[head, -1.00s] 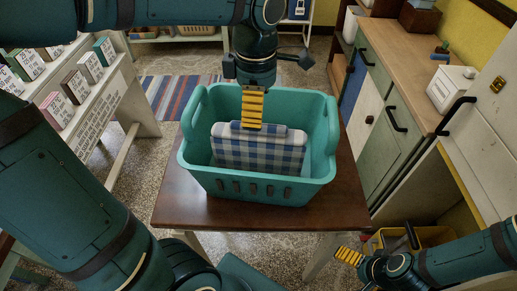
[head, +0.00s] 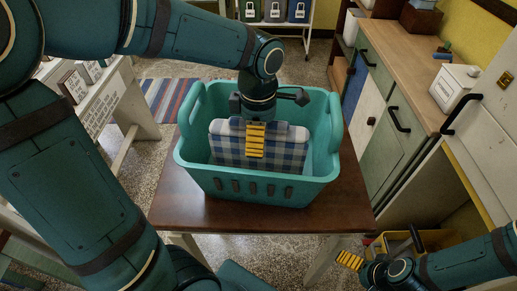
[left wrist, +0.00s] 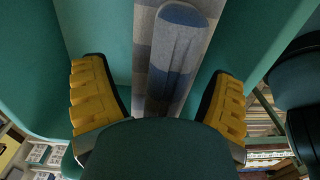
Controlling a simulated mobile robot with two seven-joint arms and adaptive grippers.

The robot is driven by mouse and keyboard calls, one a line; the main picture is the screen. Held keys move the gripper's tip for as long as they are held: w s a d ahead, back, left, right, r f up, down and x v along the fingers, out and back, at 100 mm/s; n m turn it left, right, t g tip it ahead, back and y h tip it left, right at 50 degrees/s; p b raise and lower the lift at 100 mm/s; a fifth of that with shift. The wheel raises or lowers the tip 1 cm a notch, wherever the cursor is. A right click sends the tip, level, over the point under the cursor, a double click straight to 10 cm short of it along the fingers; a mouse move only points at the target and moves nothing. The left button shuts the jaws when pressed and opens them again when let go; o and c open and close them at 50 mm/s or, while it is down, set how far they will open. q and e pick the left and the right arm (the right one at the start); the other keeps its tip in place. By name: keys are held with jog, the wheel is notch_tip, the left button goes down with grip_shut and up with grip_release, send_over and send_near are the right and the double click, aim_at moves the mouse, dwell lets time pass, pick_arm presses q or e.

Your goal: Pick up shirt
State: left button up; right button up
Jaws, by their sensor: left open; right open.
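A folded blue-and-white checked shirt (head: 285,152) stands upright in a teal laundry basket (head: 262,190) on a small brown table. My left gripper (head: 255,142) points down inside the basket, in front of the shirt's top edge in the head view. In the left wrist view, the two yellow finger pads (left wrist: 158,98) are wide apart, with the shirt's folded top (left wrist: 178,55) between them and a gap on each side. My right gripper (head: 349,260) is low at the right, away from the basket and empty; its second finger is hard to see.
The brown table (head: 345,205) has bare margins around the basket. A counter with cabinets (head: 405,95) runs along the right. A yellow bin (head: 430,238) sits near my right arm. A shelf with boxes (head: 85,85) stands at the left.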

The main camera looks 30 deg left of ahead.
pick_arm(q)
jog(key=c, duration=1.4)
